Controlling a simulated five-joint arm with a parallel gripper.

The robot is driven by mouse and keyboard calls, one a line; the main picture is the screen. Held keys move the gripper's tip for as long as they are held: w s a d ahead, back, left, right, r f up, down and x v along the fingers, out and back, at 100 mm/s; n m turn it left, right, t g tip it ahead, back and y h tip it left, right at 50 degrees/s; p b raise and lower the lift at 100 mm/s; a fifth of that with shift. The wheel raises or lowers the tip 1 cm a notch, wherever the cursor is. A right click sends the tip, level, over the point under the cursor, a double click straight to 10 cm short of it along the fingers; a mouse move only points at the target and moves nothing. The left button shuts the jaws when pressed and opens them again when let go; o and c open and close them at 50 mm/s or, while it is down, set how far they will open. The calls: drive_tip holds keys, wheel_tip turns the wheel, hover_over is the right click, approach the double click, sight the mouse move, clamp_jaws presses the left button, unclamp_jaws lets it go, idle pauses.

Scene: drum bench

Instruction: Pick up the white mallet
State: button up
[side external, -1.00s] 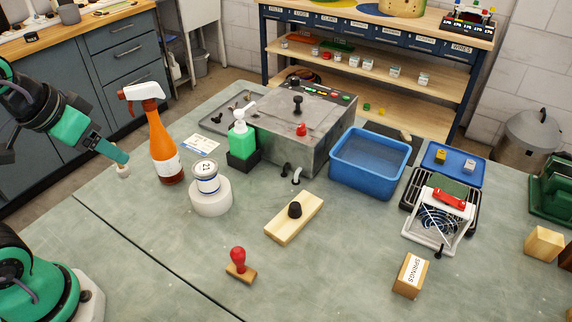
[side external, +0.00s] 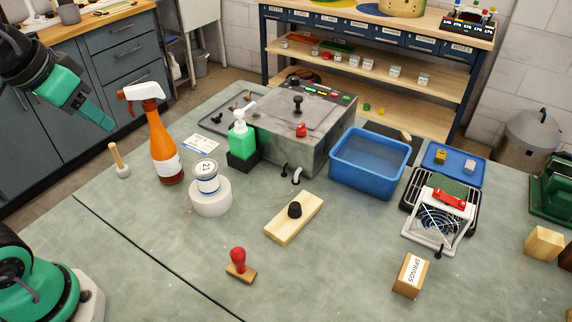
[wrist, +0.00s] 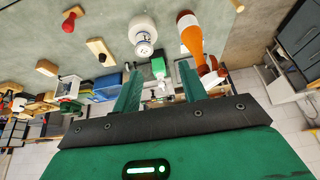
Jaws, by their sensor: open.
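The white mallet (side external: 123,170) stands on the left part of the bench, its white head down on the surface and its tan wooden handle pointing up, tilted slightly. My gripper (side external: 109,126) is above and slightly left of the handle's top in the side view, apart from the mallet. In the wrist view my gripper (wrist: 160,85) has its two green fingers spread, with nothing held between them. A small tan piece at the top edge of the wrist view may be the mallet; it is too cut off to tell.
An orange spray bottle (side external: 164,150) stands close to the right of the mallet. The bench in front of the mallet is clear.

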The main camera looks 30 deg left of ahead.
drive_tip(key=w+a+r+g, duration=0.2)
drive_tip(key=w+a+g, duration=0.1)
drive_tip(key=w+a, duration=0.5)
drive_tip(key=g, duration=0.2)
hover_over(112, 147)
wheel_tip(112, 147, down, 2)
drive_tip(key=f, duration=1.2)
drive_tip(key=a+f, duration=0.1)
drive_tip(key=f, duration=0.5)
drive_tip(key=shift+w+f, duration=0.35)
drive_tip(key=shift+f, duration=0.05)
drive_tip(key=shift+s+d+f, duration=0.1)
drive_tip(key=shift+s+f, duration=0.05)
drive_tip(key=shift+f, duration=3.75)
clamp_jaws()
